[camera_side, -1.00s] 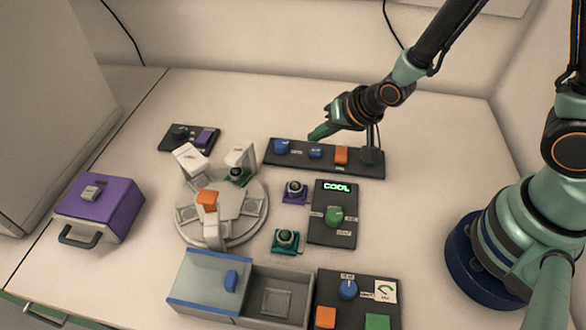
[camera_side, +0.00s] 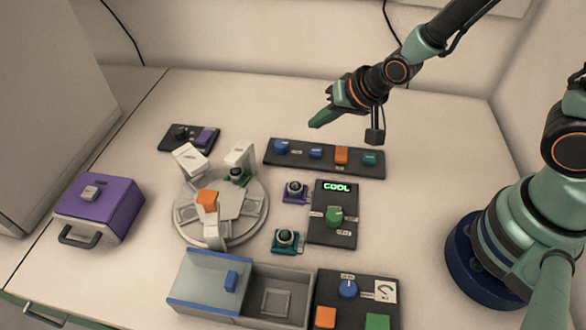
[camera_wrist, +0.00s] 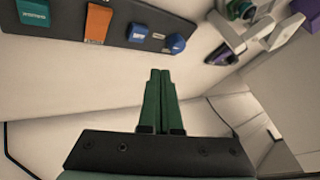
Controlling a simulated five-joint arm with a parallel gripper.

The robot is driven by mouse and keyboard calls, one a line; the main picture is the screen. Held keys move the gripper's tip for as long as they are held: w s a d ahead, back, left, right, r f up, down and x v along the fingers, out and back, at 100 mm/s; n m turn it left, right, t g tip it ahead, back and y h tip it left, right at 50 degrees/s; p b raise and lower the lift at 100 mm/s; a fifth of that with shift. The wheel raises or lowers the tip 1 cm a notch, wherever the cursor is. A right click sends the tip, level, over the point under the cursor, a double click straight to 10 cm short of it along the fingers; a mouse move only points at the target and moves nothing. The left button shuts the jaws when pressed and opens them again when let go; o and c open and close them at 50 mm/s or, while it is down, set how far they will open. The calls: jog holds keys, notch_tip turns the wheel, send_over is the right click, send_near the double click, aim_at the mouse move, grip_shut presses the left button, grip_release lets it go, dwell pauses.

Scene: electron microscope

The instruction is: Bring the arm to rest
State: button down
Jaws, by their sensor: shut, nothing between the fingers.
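My gripper (camera_side: 322,117) has green fingers and is in the air above the back of the table, over the area behind the long dark panel (camera_side: 268,154). The panel (camera_wrist: 75,22) lies beyond the fingertips at the upper left of that view. My gripper touches nothing that I can see.
A round grey carousel (camera_side: 255,222) stands left of centre. A purple box (camera_side: 110,203) is at the left. A panel reading COOL (camera_side: 330,235), a drawer unit (camera_side: 300,288) and a knob panel (camera_side: 350,310) are nearer. The back right table is clear.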

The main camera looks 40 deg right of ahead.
jog(key=s+d+r+n+h, duration=0.1)
jog(key=s+d+r+n, duration=0.1)
jog(key=s+d+r, duration=0.3)
jog(key=s+d+r+n+g+h, duration=0.1)
jog(key=s+d+r+n, duration=0.2)
jog(key=r, duration=0.8)
jog(key=s+d, duration=0.2)
jog(key=shift+d+g, duration=0.3)
jog(key=shift+r, duration=0.1)
